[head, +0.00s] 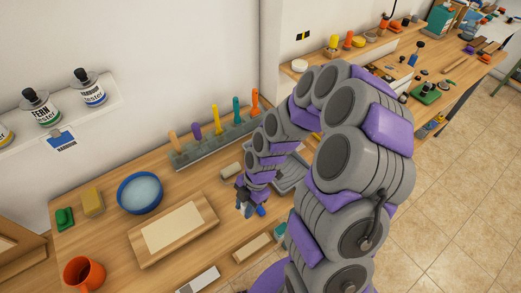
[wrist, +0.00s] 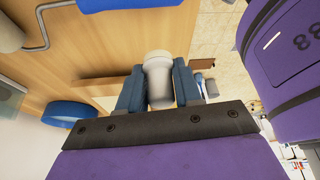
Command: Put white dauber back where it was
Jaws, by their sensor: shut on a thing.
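The white dauber (wrist: 158,82) is between the two blue fingers of my gripper (wrist: 158,90) in the wrist view. Its rounded pale end points away from the wrist. In the head view my gripper (head: 249,207) hangs over the workbench, right of the wooden board and in front of the grey tray (head: 291,172). The dauber is mostly hidden there by the gripper. A rack (head: 205,152) with several upright coloured handles stands along the wall behind. My arm hides the part of the bench to the right of the rack.
A blue bowl (head: 140,193), a wooden board with a pale sheet (head: 174,228), a yellow sponge (head: 92,202) and an orange mug (head: 84,272) stand to the left. Labelled bottles (head: 90,90) line a wall shelf. A second cluttered bench (head: 440,85) is at the right.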

